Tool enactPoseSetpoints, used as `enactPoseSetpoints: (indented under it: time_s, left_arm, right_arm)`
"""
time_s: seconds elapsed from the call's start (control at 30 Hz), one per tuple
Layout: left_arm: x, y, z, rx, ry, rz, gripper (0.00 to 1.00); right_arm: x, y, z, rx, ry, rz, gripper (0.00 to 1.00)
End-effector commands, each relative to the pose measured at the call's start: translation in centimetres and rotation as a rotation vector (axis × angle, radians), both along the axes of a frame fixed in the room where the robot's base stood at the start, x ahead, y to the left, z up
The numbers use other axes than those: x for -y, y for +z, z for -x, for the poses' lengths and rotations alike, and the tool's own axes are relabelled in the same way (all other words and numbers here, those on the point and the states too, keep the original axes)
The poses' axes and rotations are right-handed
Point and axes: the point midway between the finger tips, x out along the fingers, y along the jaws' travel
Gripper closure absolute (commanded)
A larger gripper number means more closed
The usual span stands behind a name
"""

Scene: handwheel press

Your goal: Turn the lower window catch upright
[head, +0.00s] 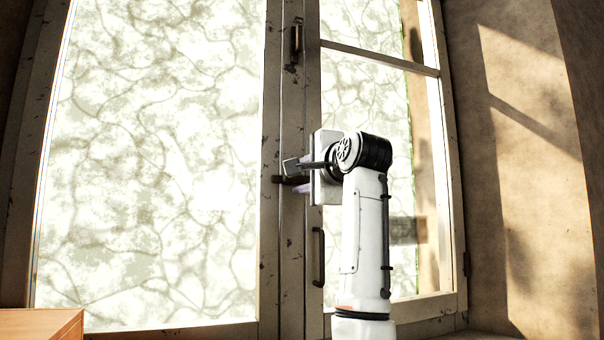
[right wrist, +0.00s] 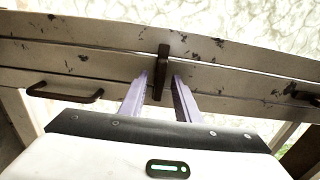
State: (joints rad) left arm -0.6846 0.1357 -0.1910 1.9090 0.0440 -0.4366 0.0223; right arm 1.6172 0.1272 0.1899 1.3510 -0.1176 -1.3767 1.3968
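The lower window catch (head: 290,180) is a dark bar lying level across the middle stile of the window. In the right wrist view the lower catch (right wrist: 163,65) runs crosswise to the frame boards. My right gripper (head: 303,187) is at the lower catch, its body hiding part of it in the head view. In the right wrist view the right gripper (right wrist: 160,98) is open, one pale finger on each side of the catch's near end, with gaps visible. My left gripper is not in view.
The upper catch (head: 296,40) stands upright higher on the stile. A dark pull handle (head: 318,256) is below the lower catch and also shows in the right wrist view (right wrist: 65,94). A wooden surface (head: 40,323) is at bottom left. A plaster wall (head: 530,180) is at right.

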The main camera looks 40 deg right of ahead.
Motion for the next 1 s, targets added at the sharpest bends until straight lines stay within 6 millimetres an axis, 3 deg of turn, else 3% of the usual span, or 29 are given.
enactPoseSetpoints:
  time_s: [0.23,0.43,0.77,1.0]
  left_arm:
    - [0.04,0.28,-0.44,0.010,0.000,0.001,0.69]
    - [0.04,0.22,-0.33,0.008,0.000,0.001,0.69]
    - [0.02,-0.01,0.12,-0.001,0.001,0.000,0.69]
    - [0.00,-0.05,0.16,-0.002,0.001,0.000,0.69]
  right_arm:
    - [0.02,-0.02,-0.09,0.001,0.000,0.000,0.70]
    - [0.02,-0.01,-0.07,0.001,0.000,0.000,1.00]
    - [0.01,-0.03,-0.07,-0.007,0.000,0.029,1.00]
    - [0.00,-0.04,-0.07,-0.037,0.000,0.150,1.00]
